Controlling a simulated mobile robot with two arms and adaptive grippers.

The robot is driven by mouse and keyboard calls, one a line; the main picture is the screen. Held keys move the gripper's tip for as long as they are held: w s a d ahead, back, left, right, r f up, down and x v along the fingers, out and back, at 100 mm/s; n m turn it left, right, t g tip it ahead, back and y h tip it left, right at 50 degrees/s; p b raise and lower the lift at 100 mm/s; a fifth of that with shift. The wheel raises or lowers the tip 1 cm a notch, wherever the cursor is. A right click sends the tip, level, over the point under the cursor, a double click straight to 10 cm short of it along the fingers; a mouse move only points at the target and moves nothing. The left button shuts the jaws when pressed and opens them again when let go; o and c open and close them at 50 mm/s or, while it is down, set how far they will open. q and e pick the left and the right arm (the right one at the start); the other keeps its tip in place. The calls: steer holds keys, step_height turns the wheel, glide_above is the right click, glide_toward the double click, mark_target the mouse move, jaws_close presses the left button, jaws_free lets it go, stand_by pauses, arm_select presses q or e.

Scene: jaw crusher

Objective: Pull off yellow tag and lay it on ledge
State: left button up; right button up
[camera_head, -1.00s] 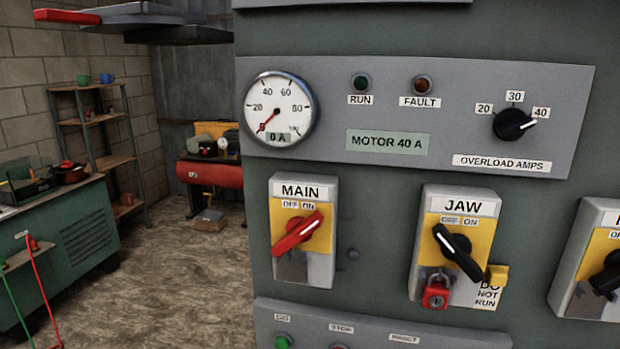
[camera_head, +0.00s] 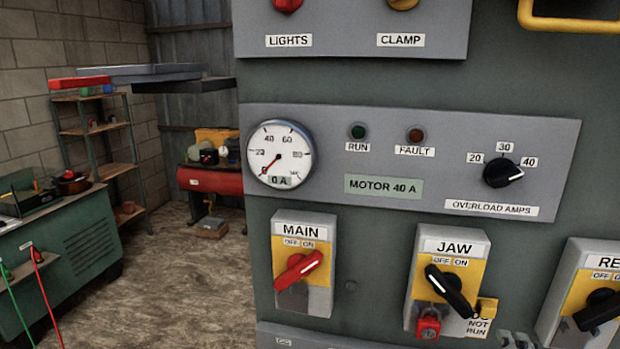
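The small yellow tag (camera_head: 487,308) sits at the lower right of the JAW switch box (camera_head: 420,262), beside the black handle's lower end. A white label reading DO NOT RUN (camera_head: 477,327) shows just below it, partly covered. A red padlock (camera_head: 428,325) hangs left of the label. Grey shapes that look like my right gripper's fingertips (camera_head: 518,340) show at the bottom edge, below and right of the tag and apart from it. Their opening is not clear. My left gripper is not recognisable in view. I cannot tell which surface is the ledge.
The MAIN switch box (camera_head: 317,262) with a red handle and another switch box (camera_head: 562,292) flank the JAW box. A gauge panel (camera_head: 390,202) runs above. A yellow bar (camera_head: 570,24) projects at top right. A green bench (camera_head: 70,240) and shelves (camera_head: 110,170) stand left.

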mark_target(487, 315)
step_height(487, 315, up, 3)
steer(key=shift+f+n+t, duration=0.1)
steer(key=shift+n+t, duration=0.4)
steer(key=shift+n, duration=0.1)
steer(key=shift+p+x, duration=0.9)
steer(key=shift+x, duration=3.55)
steer(key=shift+f, duration=0.3)
steer(key=shift+f+b, duration=0.6)
steer(key=shift+f, duration=0.1)
